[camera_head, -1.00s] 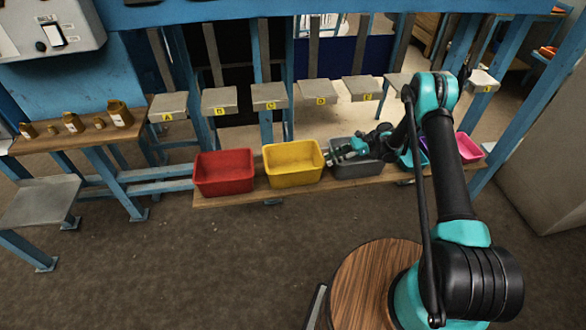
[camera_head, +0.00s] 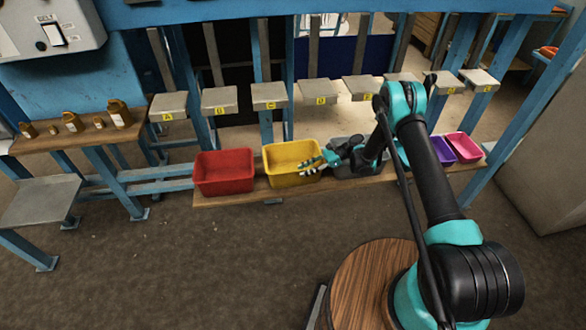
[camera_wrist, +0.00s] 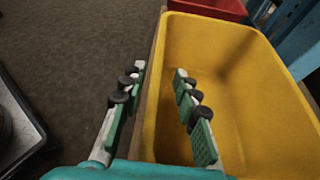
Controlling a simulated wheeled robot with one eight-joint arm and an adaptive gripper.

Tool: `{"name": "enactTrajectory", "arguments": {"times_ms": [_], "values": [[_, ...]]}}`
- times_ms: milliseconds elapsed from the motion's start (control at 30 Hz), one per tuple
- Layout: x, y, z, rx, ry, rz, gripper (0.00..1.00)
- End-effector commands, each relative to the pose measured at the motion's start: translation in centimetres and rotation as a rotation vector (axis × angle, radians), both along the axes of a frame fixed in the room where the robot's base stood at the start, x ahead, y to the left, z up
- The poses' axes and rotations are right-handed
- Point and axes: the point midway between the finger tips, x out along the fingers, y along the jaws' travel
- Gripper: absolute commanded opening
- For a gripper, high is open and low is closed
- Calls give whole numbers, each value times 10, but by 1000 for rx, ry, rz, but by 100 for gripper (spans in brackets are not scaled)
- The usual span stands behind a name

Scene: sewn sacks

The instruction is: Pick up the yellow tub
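The yellow tub (camera_head: 283,178) stands on a low wooden shelf, between a red tub and a grey tub. It looks empty. My gripper (camera_head: 308,166) is at the tub's right end in the head view and hides part of its rim there. In the wrist view my gripper (camera_wrist: 159,74) is open. One finger is over the inside of the yellow tub (camera_wrist: 215,50) and the other is outside it. The tub's wall shows between the fingers, with a gap to the outer finger. I cannot tell whether the inner finger touches it.
The red tub (camera_head: 224,173) is close on the left. The grey tub (camera_head: 358,170) is partly hidden behind my arm, with purple (camera_head: 440,151) and pink (camera_head: 464,147) tubs farther right. Lettered grey ledges (camera_head: 219,99) hang above the wooden shelf (camera_head: 235,198). The floor in front is clear.

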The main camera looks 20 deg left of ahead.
Motion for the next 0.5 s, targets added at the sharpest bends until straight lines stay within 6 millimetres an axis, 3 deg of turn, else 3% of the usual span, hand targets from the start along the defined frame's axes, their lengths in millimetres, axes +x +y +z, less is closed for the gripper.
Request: {"name": "enactTrajectory", "arguments": {"times_ms": [233,500], "values": [[-2,3,-2,0,0,-1,31],[-2,3,-2,0,0,-1,0]]}}
